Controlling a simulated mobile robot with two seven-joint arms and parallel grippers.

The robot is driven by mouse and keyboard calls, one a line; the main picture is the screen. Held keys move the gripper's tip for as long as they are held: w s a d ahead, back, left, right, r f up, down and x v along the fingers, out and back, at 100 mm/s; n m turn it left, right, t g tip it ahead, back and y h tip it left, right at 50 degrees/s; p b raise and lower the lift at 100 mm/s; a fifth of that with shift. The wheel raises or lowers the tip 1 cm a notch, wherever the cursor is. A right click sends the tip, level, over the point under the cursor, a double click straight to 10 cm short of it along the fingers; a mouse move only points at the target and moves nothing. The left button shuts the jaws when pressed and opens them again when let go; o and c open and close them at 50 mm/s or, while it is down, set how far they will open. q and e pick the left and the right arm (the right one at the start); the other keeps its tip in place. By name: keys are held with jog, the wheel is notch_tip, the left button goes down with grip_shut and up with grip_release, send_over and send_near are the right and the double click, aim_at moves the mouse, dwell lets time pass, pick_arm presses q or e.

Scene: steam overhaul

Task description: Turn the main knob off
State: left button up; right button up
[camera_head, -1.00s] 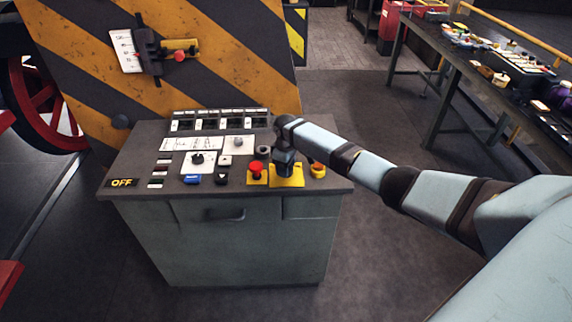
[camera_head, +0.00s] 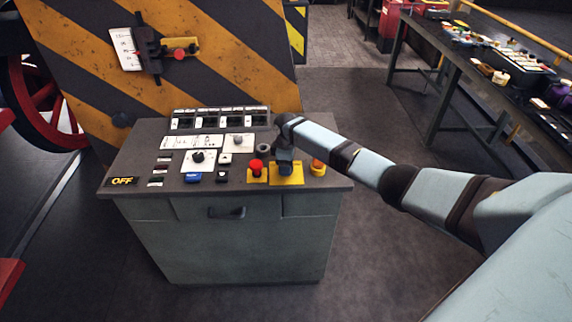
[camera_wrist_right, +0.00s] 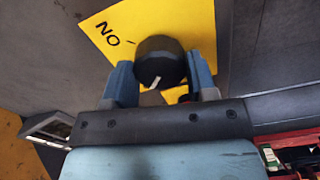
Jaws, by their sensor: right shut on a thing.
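The main knob (camera_wrist_right: 158,62) is a round black knob with a white pointer mark, on a yellow plate (camera_wrist_right: 192,22) with the lettering "ON" beside it. My right gripper (camera_wrist_right: 160,82) has a blue finger on each side of the knob and is shut on it. In the head view my right gripper (camera_head: 286,167) points down at the yellow plate (camera_head: 291,180) on the console top (camera_head: 222,185), and hides the knob. My left gripper is out of view.
A red button (camera_head: 256,167) stands left of the plate and an orange-yellow knob (camera_head: 318,167) right of it. An "OFF" sign (camera_head: 122,181) is at the console's left end. A striped panel (camera_head: 215,45) rises behind.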

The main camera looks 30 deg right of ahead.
jog(key=o, duration=0.9)
jog(key=shift+o, duration=0.2)
jog(key=shift+r, duration=0.15)
notch_tip(320, 180, up, 14)
jog(key=b, duration=0.1)
jog(key=shift+f, duration=0.2)
jog(key=shift+f, duration=0.1)
